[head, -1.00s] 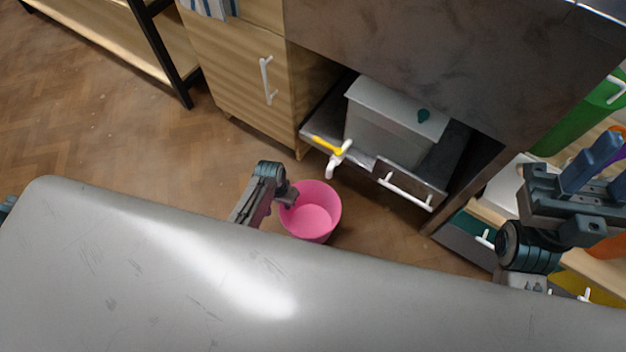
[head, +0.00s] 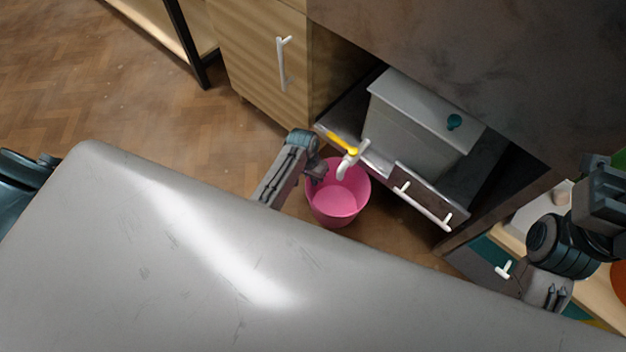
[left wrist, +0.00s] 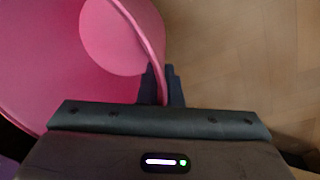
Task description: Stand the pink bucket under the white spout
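The pink bucket (head: 338,205) is upright and open at the top, low beside the front of the dark cabinet. My left gripper (head: 317,178) is at its left rim. In the left wrist view the fingers (left wrist: 161,88) straddle the wall of the bucket (left wrist: 95,80) and are shut on it. The white spout (head: 350,164) with a yellow lever (head: 343,143) sticks out of the cabinet; its tip overlaps the bucket's far rim in the head view. The height gap between them cannot be judged. My right gripper (head: 603,190) is at the right edge, its fingers not clear.
A grey tank (head: 420,120) with a teal knob stands on the cabinet shelf behind the spout. A drawer front with a white handle (head: 425,206) is right of the bucket. A wooden cabinet (head: 265,60) stands left. Bare floor (head: 200,135) lies left of the bucket.

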